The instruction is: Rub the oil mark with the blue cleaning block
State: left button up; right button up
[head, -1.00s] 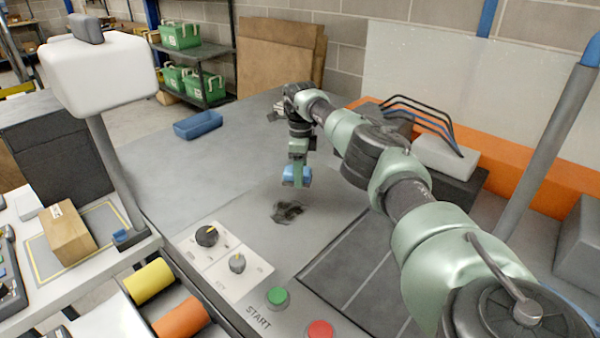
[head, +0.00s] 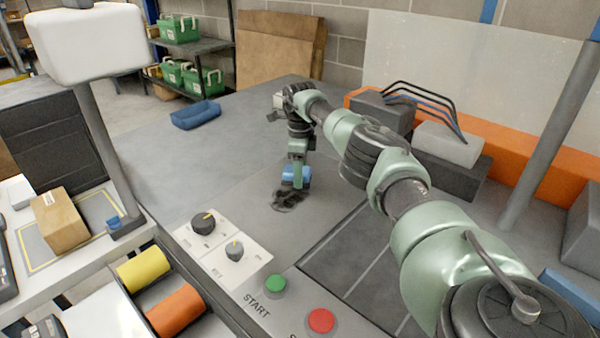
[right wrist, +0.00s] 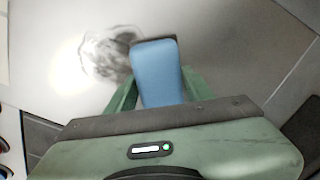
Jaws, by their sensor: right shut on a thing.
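The blue cleaning block (head: 296,174) is in my right gripper (head: 297,182), low over the grey table top. In the right wrist view the block (right wrist: 158,72) sits between the two green fingers of the right gripper (right wrist: 158,90), which is shut on it. The dark, smeared oil mark (head: 285,203) lies on the table just in front of the block. It shows in the right wrist view (right wrist: 105,52) at the block's left, and the block partly covers its edge. I cannot tell whether the block touches the surface. My left gripper is not in view.
A control panel (head: 222,245) with two knobs, a green START button (head: 275,285) and a red button (head: 320,320) lie nearer me. A blue tray (head: 196,115) sits at the back left. A grey block (head: 447,145) stands at the right. The table's left part is clear.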

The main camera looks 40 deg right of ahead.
jog(key=shift+f+b, duration=0.6)
jog(key=shift+f, duration=0.45)
